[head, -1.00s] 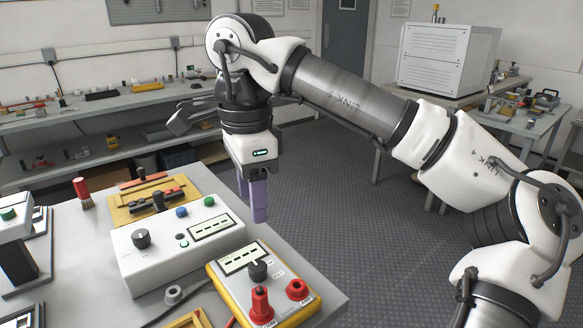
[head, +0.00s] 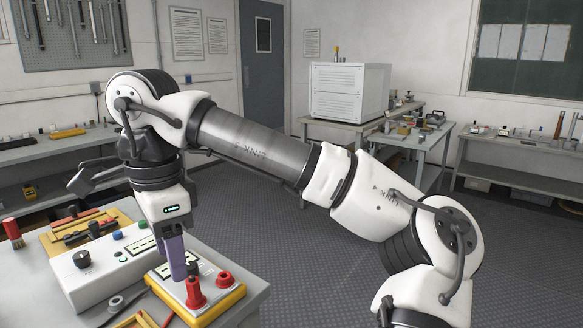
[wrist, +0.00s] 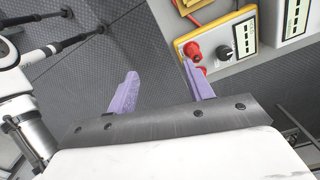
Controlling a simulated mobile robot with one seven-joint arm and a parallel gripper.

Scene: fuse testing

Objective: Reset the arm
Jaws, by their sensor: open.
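My gripper (head: 178,262) hangs at the end of my arm, pointing down, near the right edge of the workbench. In the wrist view its two purple fingers (wrist: 160,88) are spread apart with nothing between them. The floor shows between and beyond the fingers. In the head view the fingers overlap the yellow-edged meter (head: 228,290), which has red terminals and a black knob. The meter also shows in the wrist view (wrist: 224,62), just beyond the right finger.
A white control box (head: 90,290) and a yellow tray (head: 55,243) sit on the workbench (head: 255,292). A red-handled brush (head: 13,230) stands at the left. Open grey floor (head: 300,265) lies right of the bench. A white cabinet (head: 345,92) stands on a back table.

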